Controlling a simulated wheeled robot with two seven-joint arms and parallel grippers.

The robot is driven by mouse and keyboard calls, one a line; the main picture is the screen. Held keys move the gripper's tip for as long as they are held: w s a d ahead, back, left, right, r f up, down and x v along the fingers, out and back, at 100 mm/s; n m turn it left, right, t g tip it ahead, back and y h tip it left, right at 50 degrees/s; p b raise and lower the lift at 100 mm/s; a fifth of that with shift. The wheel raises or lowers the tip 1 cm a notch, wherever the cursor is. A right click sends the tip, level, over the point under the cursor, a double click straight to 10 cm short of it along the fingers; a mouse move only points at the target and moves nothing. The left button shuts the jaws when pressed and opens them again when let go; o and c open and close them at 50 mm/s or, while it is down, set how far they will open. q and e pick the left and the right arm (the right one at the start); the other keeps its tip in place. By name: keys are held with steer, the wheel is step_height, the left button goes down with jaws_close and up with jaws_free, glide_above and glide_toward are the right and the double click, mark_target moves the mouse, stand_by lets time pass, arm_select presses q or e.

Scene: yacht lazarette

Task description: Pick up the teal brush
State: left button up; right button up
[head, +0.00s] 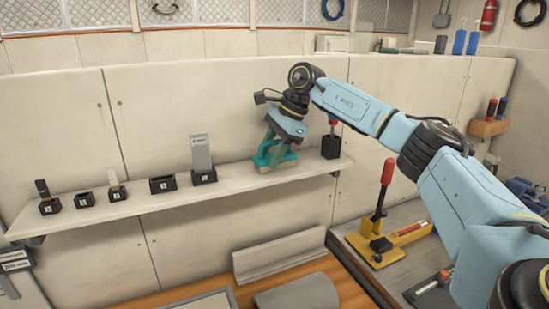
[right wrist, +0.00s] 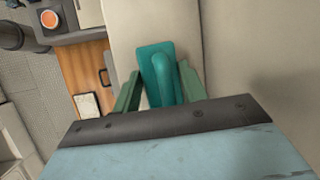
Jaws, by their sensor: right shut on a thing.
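The teal brush (head: 272,160) is at the right part of the wall shelf in the head view. It shows in the right wrist view as a flat teal plate with a raised handle (right wrist: 161,72). My right gripper (head: 274,145) points down at it, with green fingers on both sides of the handle in the right wrist view (right wrist: 158,90). It is shut on the brush. Whether the brush touches the shelf is hard to tell. My left gripper is not in view.
The shelf (head: 130,206) carries several black holders to the left, one with a grey block (head: 201,153). A black holder with a red-handled tool (head: 331,144) stands close to the right of the brush. A yellow tool with a red lever (head: 384,195) stands on the bench below right.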

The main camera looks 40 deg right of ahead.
mark_target(271, 143)
steer(key=shift+r, duration=0.1)
step_height(271, 143, up, 10)
steer(key=shift+f, duration=0.1)
stand_by(0.3)
steer(key=o, duration=0.4)
steer(key=shift+c, duration=1.4)
